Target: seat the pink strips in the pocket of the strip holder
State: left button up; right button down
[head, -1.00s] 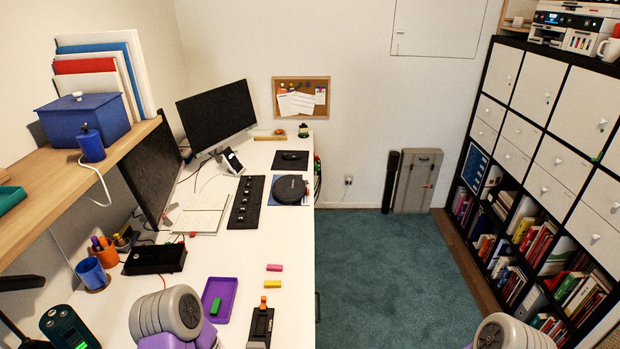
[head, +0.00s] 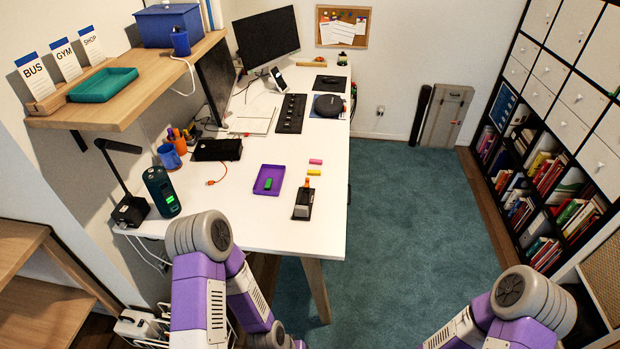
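One small pink strip (head: 316,161) lies flat on the white desk near its right edge. A yellow strip (head: 314,172) lies just in front of it, apart from it. A black holder-like block (head: 302,207) stands nearer, with an orange piece (head: 307,182) at its far end; it may be the strip holder, but its pocket is too small to make out. A purple tray (head: 262,191) left of it holds a green strip (head: 267,184). My two arms show at the bottom, away from these things; both grippers are out of view.
The white desk (head: 237,228) has bare room at its near end. A dark green device (head: 161,191) and a black lamp (head: 130,211) stand on its left. A wooden shelf (head: 120,112) overhangs, bearing a teal tray (head: 103,85) and lettered cards. Carpet (head: 420,220) is clear on the right.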

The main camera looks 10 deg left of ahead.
aim_at(304, 207)
jog(key=z, duration=1.05)
jog(key=i, duration=0.7)
jog(key=u, duration=1.7)
jog(key=i, duration=0.5)
jog(key=u, duration=0.05)
